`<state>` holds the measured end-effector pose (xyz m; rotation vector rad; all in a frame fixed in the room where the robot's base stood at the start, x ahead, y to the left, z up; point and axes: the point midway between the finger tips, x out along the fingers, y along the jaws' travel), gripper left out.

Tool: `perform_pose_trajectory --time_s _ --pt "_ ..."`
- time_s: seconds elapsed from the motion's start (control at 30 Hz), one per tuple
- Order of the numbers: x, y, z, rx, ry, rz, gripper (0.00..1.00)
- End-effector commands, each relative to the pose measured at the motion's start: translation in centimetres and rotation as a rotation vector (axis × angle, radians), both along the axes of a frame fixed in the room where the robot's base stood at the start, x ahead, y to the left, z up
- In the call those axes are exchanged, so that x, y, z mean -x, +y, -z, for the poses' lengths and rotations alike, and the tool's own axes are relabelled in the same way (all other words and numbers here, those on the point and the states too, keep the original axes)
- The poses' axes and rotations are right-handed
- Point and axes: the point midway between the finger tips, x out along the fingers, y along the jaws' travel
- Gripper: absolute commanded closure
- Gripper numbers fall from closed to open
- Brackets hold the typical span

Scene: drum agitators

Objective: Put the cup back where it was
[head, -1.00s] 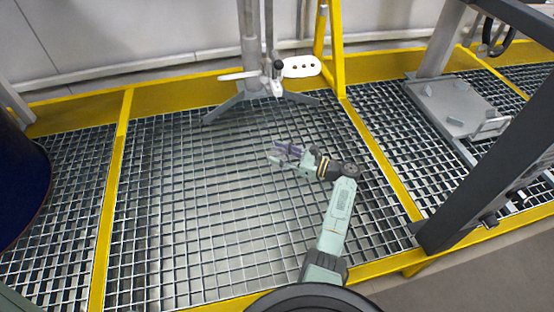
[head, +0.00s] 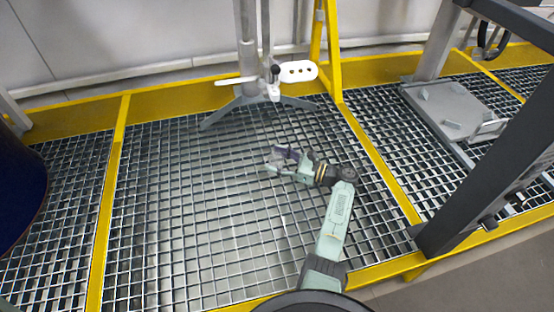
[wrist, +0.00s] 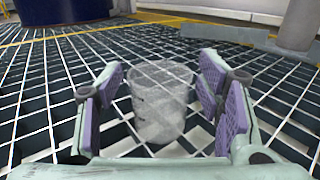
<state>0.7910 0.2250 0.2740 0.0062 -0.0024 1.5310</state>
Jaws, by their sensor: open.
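The cup (wrist: 160,104) is a clear, see-through beaker with faint marks on its side. In the wrist view it stands upright, or nearly so, between the two purple-padded fingers of my gripper (wrist: 163,82). A gap shows on each side of it, wider on the right. In the head view my gripper (head: 283,160) is low over the grating, its fingers pointing left. The cup shows there only as a faint pale shape at the fingertips. I cannot tell whether its base touches the grating.
The grating floor (head: 190,200) around my gripper is clear. Behind it is a grey stand (head: 248,60) with splayed feet and a white plate (head: 298,71). A yellow frame (head: 333,50) rises beside it. A dark blue drum (head: 20,180) is at left, a dark post (head: 490,160) at right.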

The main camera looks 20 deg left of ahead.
Motion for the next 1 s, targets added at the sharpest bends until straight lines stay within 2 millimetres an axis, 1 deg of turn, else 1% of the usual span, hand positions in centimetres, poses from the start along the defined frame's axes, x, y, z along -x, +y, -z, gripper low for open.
perform_pose_trajectory --time_s 0.07,0.17,0.27,0.5,0.63,0.8,1.0 --pt "0.0 0.0 -0.4 0.000 -0.001 0.000 0.39" --pt "0.0 -1.0 -0.4 0.000 0.000 0.002 0.39" --pt "0.0 -2.9 -0.4 -0.001 0.001 0.004 0.39" --pt "0.2 -8.2 -0.4 -0.001 0.000 0.004 0.39" --pt "0.3 -10.3 -0.3 0.000 0.000 0.003 0.39" --pt "0.4 -11.8 -0.2 -0.001 0.000 0.001 0.39" --pt "0.5 -12.1 -0.2 0.000 0.000 0.000 0.39"
